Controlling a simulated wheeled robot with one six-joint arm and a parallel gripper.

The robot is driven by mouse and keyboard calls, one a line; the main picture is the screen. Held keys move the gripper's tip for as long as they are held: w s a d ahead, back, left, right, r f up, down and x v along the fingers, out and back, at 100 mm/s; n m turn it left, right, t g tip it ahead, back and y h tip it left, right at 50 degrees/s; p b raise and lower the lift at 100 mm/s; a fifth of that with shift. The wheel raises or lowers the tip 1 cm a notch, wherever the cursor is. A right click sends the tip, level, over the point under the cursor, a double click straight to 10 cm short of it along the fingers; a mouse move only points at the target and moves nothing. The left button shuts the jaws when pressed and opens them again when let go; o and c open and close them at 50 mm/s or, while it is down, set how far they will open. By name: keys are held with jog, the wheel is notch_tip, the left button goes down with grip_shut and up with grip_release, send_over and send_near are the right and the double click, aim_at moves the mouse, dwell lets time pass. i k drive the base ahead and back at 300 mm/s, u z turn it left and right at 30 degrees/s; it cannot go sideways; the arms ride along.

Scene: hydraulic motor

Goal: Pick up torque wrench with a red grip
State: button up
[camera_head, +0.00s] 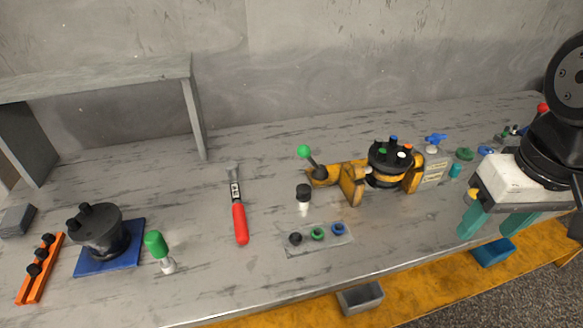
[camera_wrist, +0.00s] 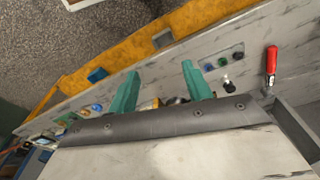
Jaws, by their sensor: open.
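The torque wrench with a red grip (camera_head: 239,222) lies on the grey workbench near its middle in the head view. Its metal shaft and head point toward the back wall and its red grip points to the front edge. It also shows at the right of the wrist view (camera_wrist: 271,62). My gripper (camera_head: 487,228) is at the right in the head view, well apart from the wrench. Its two green fingers (camera_wrist: 157,93) are spread, with nothing held between them.
A yellow fixture (camera_head: 352,188) with a black motor part stands between my gripper and the wrench. A plate with plugs (camera_head: 318,240) and a black-topped piece (camera_head: 303,198) lie right of the wrench. A green-handled tool (camera_head: 156,245) and a blue plate (camera_head: 93,265) are left. A grey shelf (camera_head: 120,68) stands behind.

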aim_at(231, 168)
jog(key=k, duration=0.6)
jog(key=u, duration=0.55)
jog(key=i, duration=0.95)
jog(key=u, duration=0.3)
